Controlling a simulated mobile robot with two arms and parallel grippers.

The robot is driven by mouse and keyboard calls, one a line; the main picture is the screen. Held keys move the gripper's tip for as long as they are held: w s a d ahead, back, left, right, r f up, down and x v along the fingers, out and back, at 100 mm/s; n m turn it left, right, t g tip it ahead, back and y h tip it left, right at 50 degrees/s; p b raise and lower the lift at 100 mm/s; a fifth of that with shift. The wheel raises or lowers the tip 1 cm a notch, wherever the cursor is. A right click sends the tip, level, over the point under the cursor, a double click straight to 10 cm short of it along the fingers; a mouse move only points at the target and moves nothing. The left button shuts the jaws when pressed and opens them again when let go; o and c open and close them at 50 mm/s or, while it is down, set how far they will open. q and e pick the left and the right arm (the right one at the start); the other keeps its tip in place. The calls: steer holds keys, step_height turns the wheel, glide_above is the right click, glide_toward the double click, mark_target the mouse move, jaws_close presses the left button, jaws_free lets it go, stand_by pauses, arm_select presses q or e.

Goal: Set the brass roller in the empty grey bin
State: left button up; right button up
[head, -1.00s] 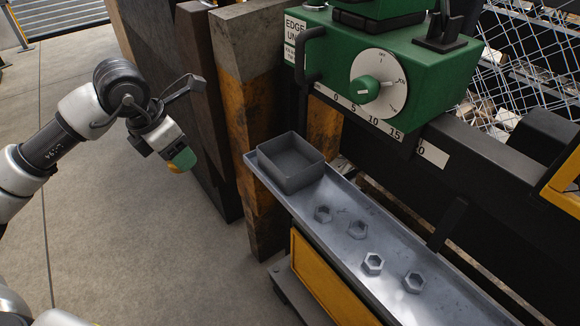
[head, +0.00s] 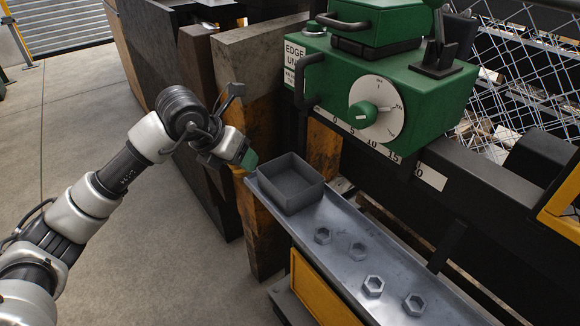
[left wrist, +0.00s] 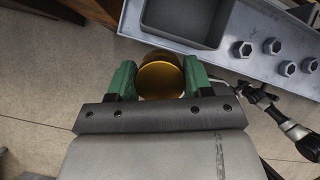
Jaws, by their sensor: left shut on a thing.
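The brass roller (left wrist: 161,78) is a gold cylinder, seen end-on in the left wrist view between the green fingers of my left gripper (left wrist: 158,80). The gripper is shut on it. In the head view my left gripper (head: 248,160) is just left of the grey bin, and the roller is hidden there. The grey bin (head: 292,190) is a square open box at the far left end of the metal tray; it looks empty. The bin's wall (left wrist: 180,38) also shows at the top of the left wrist view, beyond the roller and apart from it. My right gripper is not in view.
The long metal tray (head: 338,272) holds several hex nuts (head: 373,285) to the right of the bin. A green machine head (head: 420,85) with a white dial stands behind. Upright slabs (head: 262,75) stand behind my left gripper. The floor at left is clear.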

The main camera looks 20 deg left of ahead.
arm_select(q)
steer(key=w+d+f, duration=0.1)
steer(key=d, duration=0.1)
steer(key=w+d+f, duration=0.1)
steer(key=w+d, duration=0.1)
steer(key=w+d+f, duration=0.1)
steer(key=w+d, duration=0.1)
steer(key=d, duration=0.1)
steer(key=shift+w+f, duration=0.25)
steer(key=shift+f, duration=0.15)
steer(key=shift+w+f, duration=0.1)
steer(key=shift+f, duration=0.4)
steer(key=shift+w+d+f, duration=0.1)
steer(key=shift+d+f, duration=0.2)
steer(key=shift+f, duration=0.35)
steer(key=shift+w+d+r+g+y+p, duration=0.25)
steer(key=shift+r+g+y+p, duration=0.15)
steer(key=shift+r+p, duration=0.15)
steer(key=shift+w+d+f+g+y+p, duration=0.35)
steer(key=shift+d+f+g+y+p, duration=0.15)
steer(key=shift+g+y, duration=0.4)
steer(key=shift+f, duration=0.35)
steer(key=shift+a+f, duration=0.15)
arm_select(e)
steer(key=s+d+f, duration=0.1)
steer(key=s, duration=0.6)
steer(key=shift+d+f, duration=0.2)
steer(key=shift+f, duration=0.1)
